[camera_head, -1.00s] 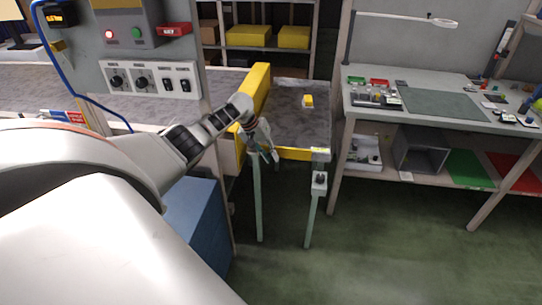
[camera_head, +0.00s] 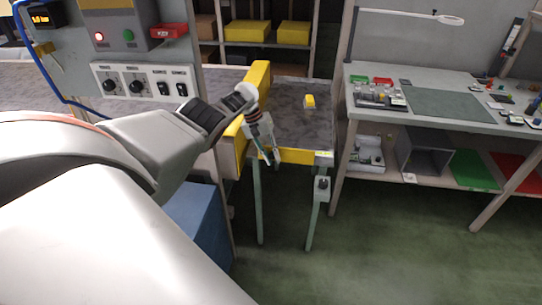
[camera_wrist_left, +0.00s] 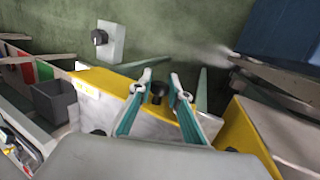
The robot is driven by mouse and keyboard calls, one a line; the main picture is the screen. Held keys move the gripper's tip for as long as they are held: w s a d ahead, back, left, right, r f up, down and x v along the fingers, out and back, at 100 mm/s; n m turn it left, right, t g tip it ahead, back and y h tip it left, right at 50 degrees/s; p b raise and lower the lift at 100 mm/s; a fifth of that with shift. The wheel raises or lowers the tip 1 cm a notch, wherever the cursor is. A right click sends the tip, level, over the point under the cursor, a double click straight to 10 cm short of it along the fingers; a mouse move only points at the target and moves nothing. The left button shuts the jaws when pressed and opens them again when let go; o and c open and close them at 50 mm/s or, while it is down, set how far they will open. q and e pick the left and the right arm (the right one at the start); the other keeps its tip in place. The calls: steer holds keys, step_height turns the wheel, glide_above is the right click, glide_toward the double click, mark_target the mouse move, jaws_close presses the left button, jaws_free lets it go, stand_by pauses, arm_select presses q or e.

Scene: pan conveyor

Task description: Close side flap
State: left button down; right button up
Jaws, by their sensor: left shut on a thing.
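The pan conveyor's grey bed (camera_head: 290,100) has a tall yellow panel (camera_head: 257,85) on its left side and a lower yellow flap (camera_head: 303,157) along its near edge. My left gripper (camera_head: 269,159) is at the corner where these two meet. In the left wrist view, my left gripper (camera_wrist_left: 162,80) has its two fingers on either side of a black knob (camera_wrist_left: 158,90) beside the yellow flap (camera_wrist_left: 110,82), and it is shut on this knob. The exact contact is too small to tell. My right gripper is not in view.
A small yellow block (camera_head: 309,101) lies on the conveyor bed. A post with a grey box (camera_head: 322,186) stands at the near right corner. A workbench (camera_head: 420,110) with small parts is to the right, and a blue box (camera_head: 195,215) is below left. The floor between is free.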

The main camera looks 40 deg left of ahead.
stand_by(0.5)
arm_select(q)
steer(key=c, duration=1.9)
jaws_free()
steer(key=shift+r, duration=0.15)
steer(key=v, duration=1.1)
steer(key=shift+r, duration=0.3)
steer(key=shift+a, duration=0.15)
